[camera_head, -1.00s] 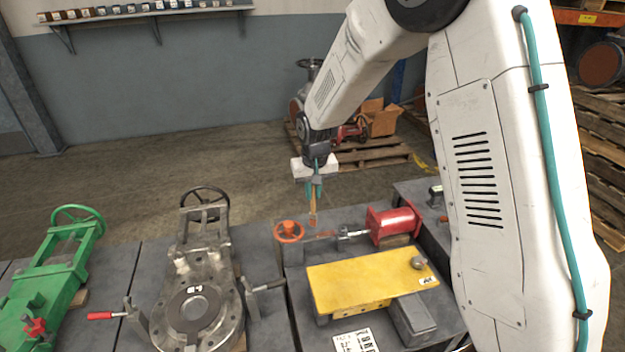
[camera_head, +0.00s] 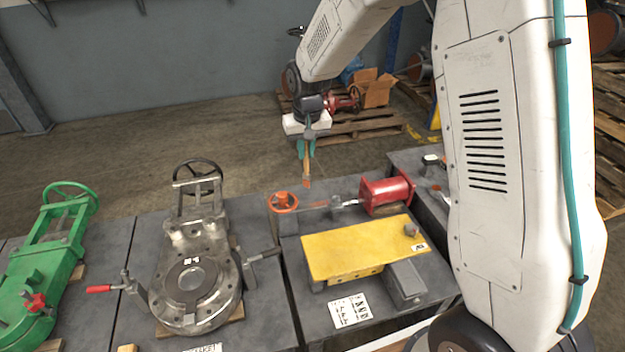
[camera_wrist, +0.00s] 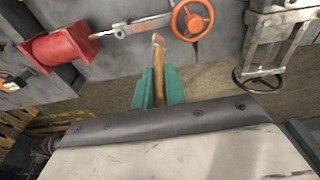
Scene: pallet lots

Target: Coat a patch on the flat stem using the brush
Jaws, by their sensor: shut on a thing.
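My gripper (camera_head: 306,148), with green fingers, is shut on the wooden handle of the brush (camera_head: 307,168). The brush hangs roughly upright, its reddish tip pointing down. In the wrist view the brush (camera_wrist: 159,72) sticks out between the green fingers (camera_wrist: 157,92). The flat stem (camera_head: 326,206) is a grey bar running between an orange handwheel (camera_head: 283,202) and a red cylinder (camera_head: 387,195). In the wrist view the stem (camera_wrist: 143,25) lies beyond the brush tip, beside the handwheel (camera_wrist: 193,19). The tip appears apart from the stem; no coated patch can be made out.
A yellow plate (camera_head: 355,250) on the same grey bench lies in front of the stem. A grey valve (camera_head: 192,285) with a dark handwheel and red-handled clamp stands left, and a green valve (camera_head: 45,250) farther left. Pallets (camera_head: 350,128) lie on the floor behind.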

